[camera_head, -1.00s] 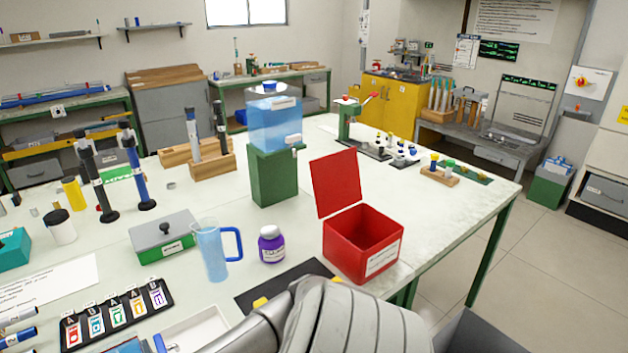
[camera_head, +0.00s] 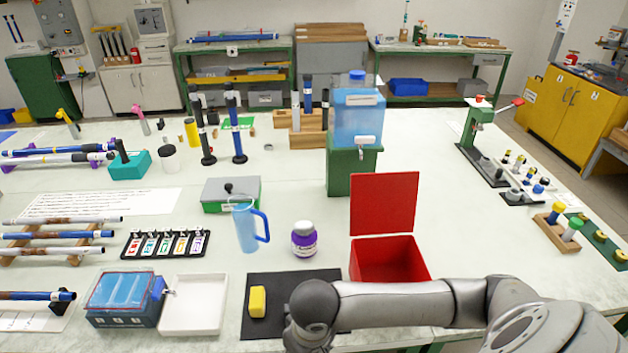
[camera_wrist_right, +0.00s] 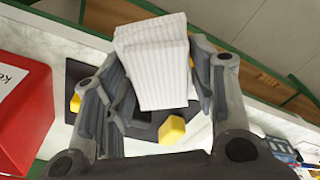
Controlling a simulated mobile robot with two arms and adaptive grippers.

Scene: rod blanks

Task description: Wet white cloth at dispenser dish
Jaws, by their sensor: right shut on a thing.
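A folded white cloth (camera_wrist_right: 155,62) is pinched between the fingers of my right gripper (camera_wrist_right: 160,88) in the right wrist view. It is above the dark mat (camera_wrist_right: 140,122). In the head view my right arm reaches across the front of the bench, and its hand end hides the gripper and cloth. A dispenser with a clear blue tank (camera_head: 358,112) and white tap stands on a green stand (camera_head: 350,172) farther back. I cannot make out a separate dish below the tap. A grey-lidded green box (camera_head: 230,193) with a black knob sits left of it. My left gripper is not in view.
An open red bin (camera_head: 388,258) stands right of the mat (camera_head: 262,325), which bears a yellow block (camera_head: 257,301). A blue pitcher (camera_head: 246,228) and purple jar (camera_head: 304,240) stand before the dispenser.

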